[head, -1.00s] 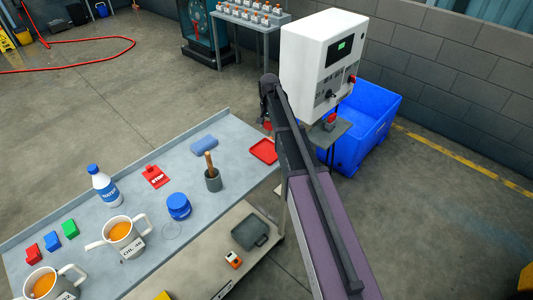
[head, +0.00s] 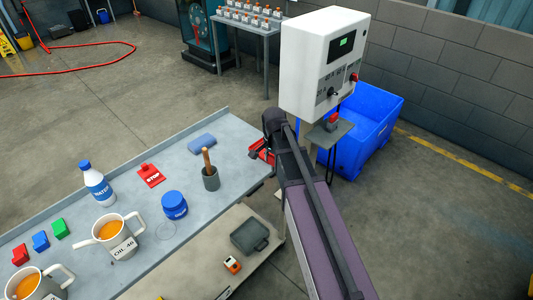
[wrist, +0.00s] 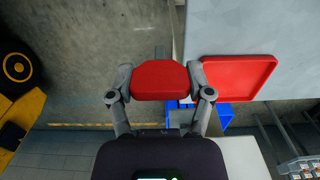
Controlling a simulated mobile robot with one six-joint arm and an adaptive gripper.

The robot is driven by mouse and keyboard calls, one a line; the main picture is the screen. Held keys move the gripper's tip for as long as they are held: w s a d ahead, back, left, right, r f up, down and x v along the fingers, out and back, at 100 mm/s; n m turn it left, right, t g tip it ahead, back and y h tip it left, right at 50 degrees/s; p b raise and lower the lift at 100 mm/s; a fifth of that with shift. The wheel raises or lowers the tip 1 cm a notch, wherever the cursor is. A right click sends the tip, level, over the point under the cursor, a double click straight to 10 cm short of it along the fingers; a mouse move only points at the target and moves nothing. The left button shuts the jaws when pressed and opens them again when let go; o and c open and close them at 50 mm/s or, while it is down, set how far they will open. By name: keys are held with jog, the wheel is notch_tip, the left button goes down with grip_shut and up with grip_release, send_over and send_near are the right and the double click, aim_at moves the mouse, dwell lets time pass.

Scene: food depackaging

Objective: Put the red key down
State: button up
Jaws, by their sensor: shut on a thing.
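The red key (wrist: 160,80) shows in the wrist view as a rounded red head with a grey shank beyond it. My gripper (wrist: 161,84) is shut on its head, one finger at each side. A shallow red tray (wrist: 238,78) lies just right of the key in the wrist view, on the grey table (wrist: 230,30). The key appears left of the tray and past the table's edge, with floor behind it. In the head view, my arm's end partly covers the red tray (head: 256,155), and the key cannot be made out.
A white control box (head: 312,70) and blue bin (head: 370,130) stand beyond.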

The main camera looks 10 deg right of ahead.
jog(key=shift+w, duration=0.1)
jog(key=b, duration=0.1)
send_near(262, 155)
jog(key=d, duration=0.1)
jog(key=w+d+f, duration=0.1)
jog(key=shift+d, duration=0.3)
dwell(0.4)
jog(key=shift+w+f, duration=0.1)
jog(key=shift+w, duration=0.45)
jog(key=shift+w+f+b, duration=0.1)
jog(key=shift+f+b, duration=0.2)
jog(key=shift+b, duration=0.25)
notch_tip(262, 155, down, 3)
jog(key=b, duration=0.3)
jog(key=shift+f, duration=0.1)
jog(key=o, duration=1.1)
